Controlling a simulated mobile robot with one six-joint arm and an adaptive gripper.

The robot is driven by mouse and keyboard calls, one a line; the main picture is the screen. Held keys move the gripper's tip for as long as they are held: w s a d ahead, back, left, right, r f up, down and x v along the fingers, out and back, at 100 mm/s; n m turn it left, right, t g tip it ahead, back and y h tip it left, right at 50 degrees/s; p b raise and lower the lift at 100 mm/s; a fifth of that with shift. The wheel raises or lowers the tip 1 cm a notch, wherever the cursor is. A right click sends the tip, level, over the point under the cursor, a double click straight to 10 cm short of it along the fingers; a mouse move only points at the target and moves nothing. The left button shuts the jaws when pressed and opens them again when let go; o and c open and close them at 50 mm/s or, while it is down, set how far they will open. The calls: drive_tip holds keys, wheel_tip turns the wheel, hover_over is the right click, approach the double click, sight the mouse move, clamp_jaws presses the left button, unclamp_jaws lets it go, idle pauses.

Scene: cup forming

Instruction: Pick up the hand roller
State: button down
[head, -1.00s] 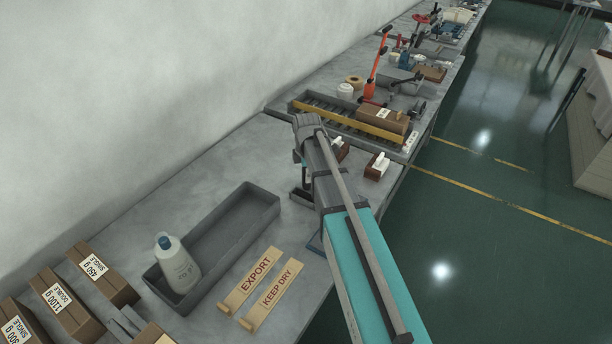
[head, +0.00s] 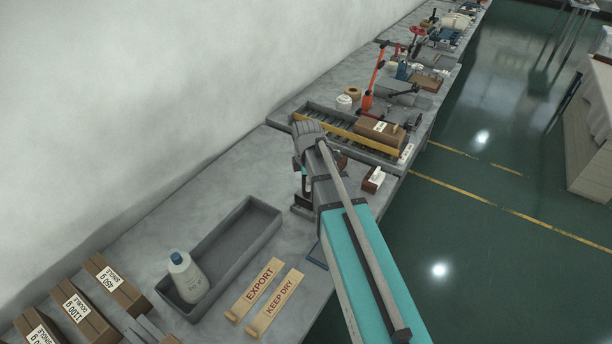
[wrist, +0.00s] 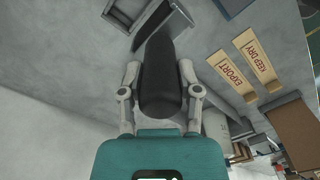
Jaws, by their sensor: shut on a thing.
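My gripper (wrist: 159,72) is shut on a dark, rounded, elongated thing, which I take to be the hand roller (wrist: 160,88). One finger is on each side of it in the wrist view. Its far end is near a grey open-topped holder (wrist: 178,22); I cannot tell whether they touch. In the head view, my arm hides the roller and most of the gripper, above the worktop beyond the long grey tray.
The long grey tray (head: 262,208) holds a white bottle (head: 187,277). Two wooden labels, EXPORT (head: 256,288) and KEEP DRY (head: 276,303), lie beside it. Labelled cartons (head: 82,312) stand front left. A roller conveyor (head: 325,121) with a carton (head: 378,133) is beyond my arm.

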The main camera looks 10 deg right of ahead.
drive_tip(key=s+a+r+p, duration=0.2)
drive_tip(key=s+r+p, duration=0.1)
drive_tip(key=s, duration=0.5)
drive_tip(key=shift+s+r, duration=0.3)
drive_tip(key=shift+r, duration=0.1)
drive_tip(key=shift+f, duration=0.1)
